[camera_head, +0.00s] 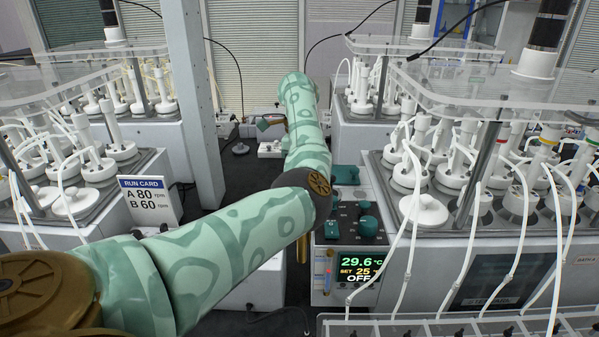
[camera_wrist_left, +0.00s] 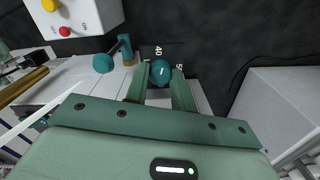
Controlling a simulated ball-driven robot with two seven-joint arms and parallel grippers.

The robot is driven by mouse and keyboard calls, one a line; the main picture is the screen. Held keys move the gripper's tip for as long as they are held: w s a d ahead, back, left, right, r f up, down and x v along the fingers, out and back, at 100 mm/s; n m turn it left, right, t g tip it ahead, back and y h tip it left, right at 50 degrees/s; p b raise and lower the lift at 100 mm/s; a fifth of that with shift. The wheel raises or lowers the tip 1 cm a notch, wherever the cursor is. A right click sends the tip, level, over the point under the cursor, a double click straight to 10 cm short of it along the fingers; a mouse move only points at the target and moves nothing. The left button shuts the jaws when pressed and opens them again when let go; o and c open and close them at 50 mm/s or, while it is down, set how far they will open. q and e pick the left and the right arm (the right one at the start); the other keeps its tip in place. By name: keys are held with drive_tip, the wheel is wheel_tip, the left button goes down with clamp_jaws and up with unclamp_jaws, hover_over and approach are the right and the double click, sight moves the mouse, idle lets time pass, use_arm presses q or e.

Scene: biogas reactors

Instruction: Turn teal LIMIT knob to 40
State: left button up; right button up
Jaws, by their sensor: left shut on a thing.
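The teal knob (camera_wrist_left: 160,70) shows in the left wrist view, with a small white mark on its face. The number 40 is printed above it and 50 to its upper right. The exact value under the mark is too small to read. My left gripper (camera_wrist_left: 161,80) is shut on this knob, one finger on each side. In the head view my left forearm reaches away into the scene and hides this gripper and the knob. My right gripper is in neither view.
A teal lever (camera_wrist_left: 104,62) stands left of the knob, near a white box (camera_wrist_left: 75,14) with red and yellow buttons. A thermostat display (camera_head: 358,269) reads 29.6 °C, SET 25, OFF. A run card (camera_head: 149,200) stands left of my arm. Reactor benches with tubing flank both sides.

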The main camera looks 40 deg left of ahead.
use_arm(q)
drive_tip(key=shift+r, duration=0.1)
idle(0.3)
drive_tip(key=o, duration=0.7)
wheel_tip(320, 180, up, 16)
drive_tip(key=p, duration=0.3)
drive_tip(key=shift+p, duration=0.3)
drive_tip(key=shift+r, duration=0.15)
